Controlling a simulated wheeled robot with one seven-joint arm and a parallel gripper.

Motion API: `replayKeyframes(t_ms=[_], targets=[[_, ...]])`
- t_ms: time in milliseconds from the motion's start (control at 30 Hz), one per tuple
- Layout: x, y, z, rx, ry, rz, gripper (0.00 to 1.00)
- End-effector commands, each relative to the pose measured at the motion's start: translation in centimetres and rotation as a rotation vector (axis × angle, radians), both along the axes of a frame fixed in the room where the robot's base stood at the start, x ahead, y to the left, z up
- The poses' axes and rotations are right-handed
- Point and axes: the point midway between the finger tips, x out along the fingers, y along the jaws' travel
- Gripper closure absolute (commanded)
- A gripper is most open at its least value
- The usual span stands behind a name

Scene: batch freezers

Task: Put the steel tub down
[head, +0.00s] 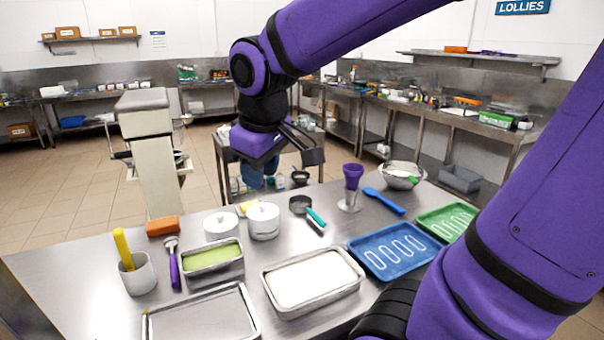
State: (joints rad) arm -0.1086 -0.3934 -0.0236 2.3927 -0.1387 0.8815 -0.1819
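A steel tub of green mix (213,275) stands upright on the steel worktop, left of centre. A larger steel tub of white mix (313,304) stands on the worktop to its right, near the front. My gripper (290,162) is up beyond the worktop's far edge, well apart from both tubs. Its dark fingers look spread, with a gap between them, and I see no tub in them. The fingertips are small and partly hard to make out.
An empty-looking steel tray (200,316) lies front left. Bare steel shows at left (70,275).

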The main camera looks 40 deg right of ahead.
Motion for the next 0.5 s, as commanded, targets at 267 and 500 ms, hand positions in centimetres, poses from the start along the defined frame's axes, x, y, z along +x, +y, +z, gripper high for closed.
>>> replayKeyframes(t_ms=[267, 500], targets=[[-7.0, -0.5, 2.1, 0.130, -0.139, -0.206, 0.67], [-9.8, -0.5, 2.4, 0.192, -0.196, -0.294, 0.63]])
